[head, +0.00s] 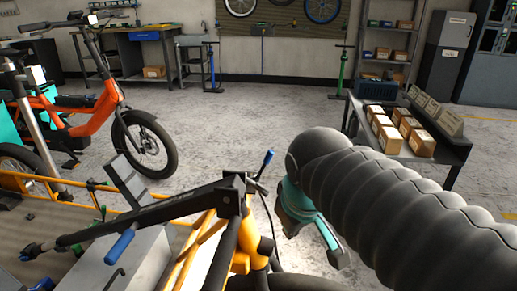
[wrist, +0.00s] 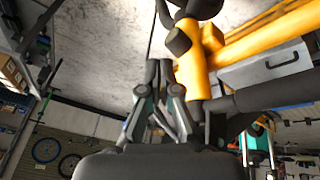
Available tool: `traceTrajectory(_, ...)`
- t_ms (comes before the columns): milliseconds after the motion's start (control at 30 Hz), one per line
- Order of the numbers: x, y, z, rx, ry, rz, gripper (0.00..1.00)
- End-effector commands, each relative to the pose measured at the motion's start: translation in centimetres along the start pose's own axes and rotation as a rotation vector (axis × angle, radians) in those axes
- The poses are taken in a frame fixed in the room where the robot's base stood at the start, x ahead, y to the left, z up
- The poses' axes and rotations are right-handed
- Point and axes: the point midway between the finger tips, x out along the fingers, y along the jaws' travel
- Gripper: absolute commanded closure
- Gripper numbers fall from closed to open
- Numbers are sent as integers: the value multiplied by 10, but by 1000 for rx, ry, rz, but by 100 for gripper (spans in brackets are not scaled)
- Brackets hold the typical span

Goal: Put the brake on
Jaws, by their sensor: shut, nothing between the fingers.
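A yellow cargo bike (head: 240,262) stands close in front, with a black handlebar (head: 160,214) and blue grips (head: 120,246). Its yellow frame also shows in the wrist view (wrist: 195,75), tilted and close. My arm reaches in from the right in the head view, its teal wrist beside the bike's front end, right of the handlebar stem. My gripper (wrist: 160,66) is shut and empty, its fingertips just left of the yellow tube in the wrist view. I cannot pick out the brake for certain, or tell whether the gripper touches the bike.
An orange bike (head: 90,120) stands behind at the left. A dark table (head: 455,150) with several cardboard boxes (head: 390,138) stands at the right, beyond my arm. Workbenches and shelves line the back wall. The grey floor between is open.

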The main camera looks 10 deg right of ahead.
Motion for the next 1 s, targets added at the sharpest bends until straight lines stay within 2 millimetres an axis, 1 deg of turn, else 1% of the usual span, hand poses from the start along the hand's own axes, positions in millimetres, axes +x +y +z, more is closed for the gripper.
traceTrajectory(33, -9, 5, -23, -95, -31, 6, 100)
traceTrajectory(100, -17, 10, -50, -231, -72, 17, 100)
traceTrajectory(267, -31, 19, -111, -530, -172, 38, 100)
traceTrajectory(300, -32, 20, -127, -604, -198, 41, 100)
traceTrajectory(500, -37, 17, -201, -947, -330, 53, 100)
traceTrajectory(600, -36, 12, -231, -1088, -391, 52, 100)
traceTrajectory(700, -34, 6, -253, -1196, -441, 49, 100)
traceTrajectory(800, -32, 2, -267, -1267, -474, 46, 100)
traceTrajectory(900, -31, 0, -274, -1304, -494, 45, 100)
traceTrajectory(1000, -31, -2, -276, -1317, -500, 44, 100)
